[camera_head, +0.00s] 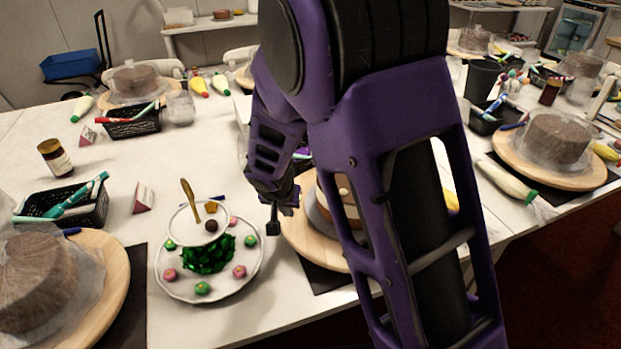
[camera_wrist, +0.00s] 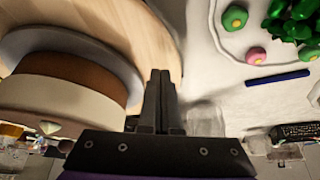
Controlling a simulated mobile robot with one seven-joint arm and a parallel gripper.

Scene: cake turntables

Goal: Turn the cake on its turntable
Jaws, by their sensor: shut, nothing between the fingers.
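The cake (camera_head: 326,199) has brown and cream bands and is mostly hidden behind my arm in the head view. In the wrist view the cake (camera_wrist: 62,95) fills the left side, on a grey disc (camera_wrist: 118,58) on the round wooden turntable (camera_wrist: 150,40). The turntable's left rim (camera_head: 296,236) shows beside my arm in the head view. My gripper (camera_head: 273,228) is shut and empty, pointing down at the turntable's left edge. In the wrist view my gripper's fingertips (camera_wrist: 160,74) overlap the wooden rim; I cannot tell whether they touch it.
A white tiered stand (camera_head: 170,285) with green and pink sweets stands close left of my gripper. A blue pen (camera_wrist: 278,79) lies between stand and turntable. Another wrapped cake (camera_head: 35,280) is at the left edge, another (camera_head: 558,138) at right. A black basket (camera_head: 75,208) stands further left.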

